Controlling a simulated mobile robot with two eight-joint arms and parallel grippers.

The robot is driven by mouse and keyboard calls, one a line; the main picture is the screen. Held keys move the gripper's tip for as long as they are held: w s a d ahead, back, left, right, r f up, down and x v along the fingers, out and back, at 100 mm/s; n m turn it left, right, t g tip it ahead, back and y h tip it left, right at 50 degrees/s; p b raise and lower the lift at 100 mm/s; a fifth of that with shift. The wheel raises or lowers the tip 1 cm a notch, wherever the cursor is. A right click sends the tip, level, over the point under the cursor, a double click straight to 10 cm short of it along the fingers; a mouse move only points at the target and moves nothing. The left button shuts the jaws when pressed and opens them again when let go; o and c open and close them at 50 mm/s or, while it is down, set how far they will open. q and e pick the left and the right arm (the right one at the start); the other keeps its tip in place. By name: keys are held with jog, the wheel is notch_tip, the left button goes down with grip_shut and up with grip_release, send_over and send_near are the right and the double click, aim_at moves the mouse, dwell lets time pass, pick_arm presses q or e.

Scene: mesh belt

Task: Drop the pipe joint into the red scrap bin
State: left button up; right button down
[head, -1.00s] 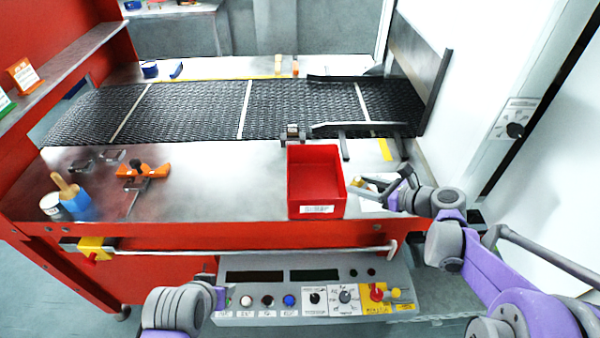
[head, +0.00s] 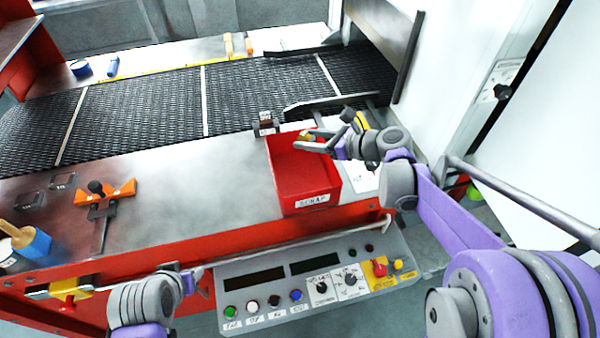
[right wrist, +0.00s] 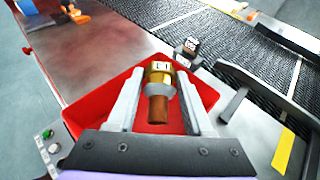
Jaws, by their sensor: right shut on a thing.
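The pipe joint, brass-coloured with a copper end, shows in the right wrist view (right wrist: 158,90). My right gripper (right wrist: 158,98) is shut on it, with one pale finger on each side. In the head view the right gripper (head: 310,141) reaches in from the right over the red scrap bin (head: 307,190), with the joint (head: 304,136) at its tips, above the bin's far part. The bin's red walls also surround the joint in the wrist view (right wrist: 88,112). The bin carries a white label in front. My left gripper (head: 178,270) is at the lower left, its fingers mostly hidden.
A small dark block (head: 266,124) stands just behind the bin. The black mesh belt (head: 150,105) runs behind the table, with a dark guide rail (head: 325,101) near the bin. An orange-handled tool (head: 105,192) and a blue brush pot (head: 35,244) lie left. A control panel (head: 310,280) is in front.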

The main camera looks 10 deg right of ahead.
pick_arm(q)
jog(key=f, duration=0.1)
jog(key=s+f+b, duration=0.1)
jog(key=f+b, duration=0.1)
jog(key=shift+s+f, duration=0.2)
jog(key=shift+s, duration=0.2)
pick_arm(e)
notch_tip(320, 180, down, 5)
jog(key=shift+s, duration=0.1)
jog(key=shift+c, duration=1.1)
grip_release()
pick_arm(q)
jog(key=shift+w, duration=0.1)
pick_arm(e)
jog(key=shift+d, duration=0.1)
pick_arm(q)
jog(key=shift+f, duration=0.35)
pick_arm(e)
jog(key=v, duration=1)
jog(key=shift+s+d, duration=0.15)
jog(key=shift+s, duration=0.15)
jog(key=shift+r, duration=0.1)
